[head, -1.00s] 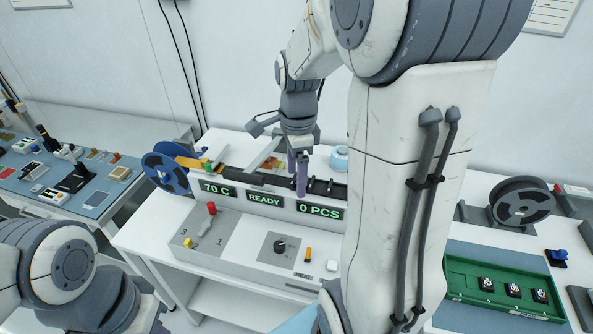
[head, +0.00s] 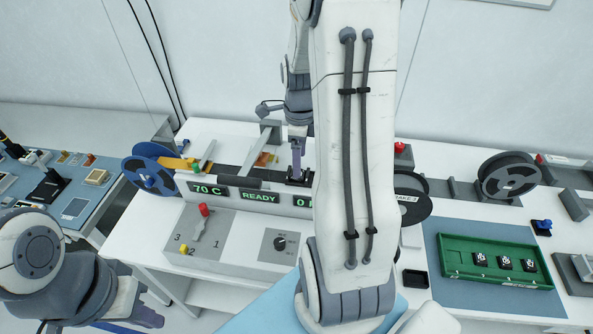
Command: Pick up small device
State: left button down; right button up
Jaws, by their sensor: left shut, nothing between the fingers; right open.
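My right gripper (head: 298,170) points straight down over the track of the white machine (head: 225,262). Its fingertips are at a small black block (head: 300,181) on the track, behind the display panel; the block may be a small device. The finger gap is hard to see, and I cannot tell whether the fingers touch the block. Three small black devices with white marks (head: 506,263) sit in a green tray (head: 452,262) at the right. My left gripper (head: 138,312) is low at the left, shut and empty, its tips hard to make out.
My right arm hides the machine's right part. A blue reel (head: 152,180) stands at its left end, with dark reels (head: 510,179) further right. A small black tray (head: 414,279) lies by the blue mat (head: 441,228). A cluttered bench (head: 85,205) is at the left.

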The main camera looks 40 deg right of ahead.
notch_tip(320, 180, down, 4)
jog(key=shift+w+a+p, duration=0.1)
jog(key=shift+w+p, duration=0.05)
jog(key=shift+p, duration=0.35)
grip_shut()
jog(key=shift+r, duration=0.1)
